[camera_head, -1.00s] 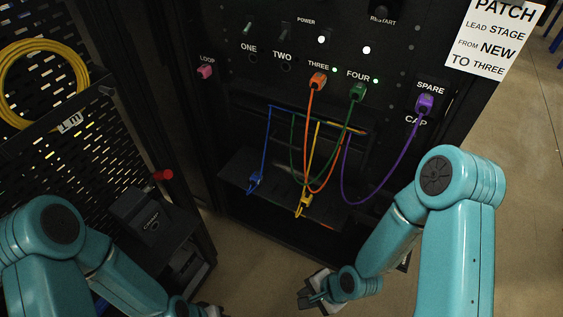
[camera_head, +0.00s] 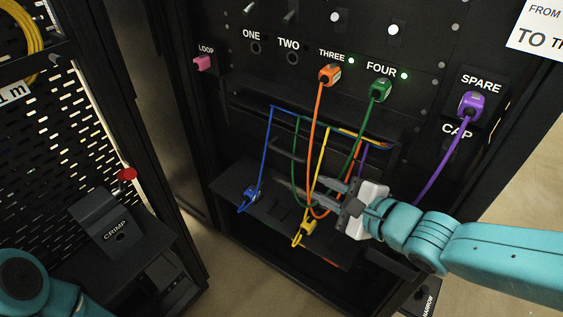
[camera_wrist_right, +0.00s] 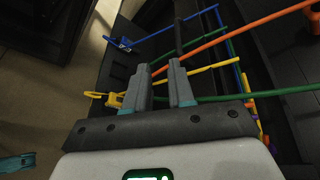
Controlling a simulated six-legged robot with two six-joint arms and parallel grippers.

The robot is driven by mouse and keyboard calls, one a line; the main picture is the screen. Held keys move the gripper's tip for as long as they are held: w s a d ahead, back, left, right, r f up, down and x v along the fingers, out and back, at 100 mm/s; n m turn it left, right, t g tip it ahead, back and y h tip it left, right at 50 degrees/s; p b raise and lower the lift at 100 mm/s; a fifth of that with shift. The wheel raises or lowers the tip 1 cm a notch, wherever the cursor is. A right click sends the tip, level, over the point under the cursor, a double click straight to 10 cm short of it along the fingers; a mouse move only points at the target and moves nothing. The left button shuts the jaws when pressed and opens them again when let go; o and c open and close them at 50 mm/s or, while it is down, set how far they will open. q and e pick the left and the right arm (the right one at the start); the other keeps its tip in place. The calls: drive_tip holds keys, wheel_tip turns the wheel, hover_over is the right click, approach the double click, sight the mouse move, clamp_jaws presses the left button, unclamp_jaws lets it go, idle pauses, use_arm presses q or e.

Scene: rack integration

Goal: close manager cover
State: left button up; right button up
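The manager cover (camera_head: 232,185) is a black panel that lies folded down like a shelf at the front of the rack, below the cable manager (camera_head: 235,100). The cover also shows in the right wrist view (camera_wrist_right: 116,72). A blue plug (camera_head: 248,198) and a yellow plug (camera_head: 307,229) hang over the cover. My right gripper (camera_head: 301,183) reaches in from the right over the cover, among the hanging cables. In the right wrist view its two fingers (camera_wrist_right: 161,67) stand apart, with no cover edge clearly between them. My left gripper is out of view.
An orange plug (camera_head: 329,75), a green plug (camera_head: 380,90) and a purple plug (camera_head: 471,105) sit in ports above, their cables hanging down. A pink plug (camera_head: 203,63) is at LOOP. A crimp tool holder (camera_head: 108,222) and red knob (camera_head: 127,174) are at left.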

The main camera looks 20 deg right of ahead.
sight(291, 156)
drive_tip(key=shift+t+h, duration=0.3)
drive_tip(key=shift+t, duration=0.5)
drive_tip(key=x, duration=0.9)
drive_tip(key=r+x, duration=0.1)
drive_tip(key=x, duration=0.4)
drive_tip(key=shift+w+d, duration=0.3)
drive_tip(key=shift+w, duration=0.3)
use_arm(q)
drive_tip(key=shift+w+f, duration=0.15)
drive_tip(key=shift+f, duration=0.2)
